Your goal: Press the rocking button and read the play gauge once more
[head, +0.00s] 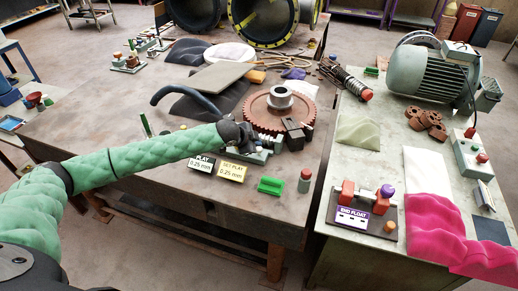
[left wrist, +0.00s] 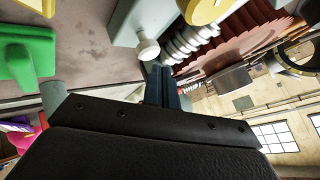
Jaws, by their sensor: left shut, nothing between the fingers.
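My left gripper (head: 243,138) is over the front of the left table, at a small grey device (head: 258,156) beside the rust-red gear (head: 290,112). Its dark fingers (left wrist: 162,84) are shut and empty in the left wrist view. A white round-headed button (left wrist: 147,48) on a grey housing (left wrist: 133,22) is close to the fingertips; I cannot tell if they touch, or if it is the rocking button. The play display (head: 202,164) reads "PLAY 0.25 mm". The plate beside it (head: 233,172) reads "SET PLAY 0.25 mm". My gripper partly hides the device. My right gripper is not in view.
A green block (head: 270,186) and a grey cylinder with a red top (head: 305,180) stand near the table's front edge. A dark curved hose (head: 185,95) lies behind my arm. The right bench carries a motor (head: 433,72) and an "END FLOAT" fixture (head: 352,218).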

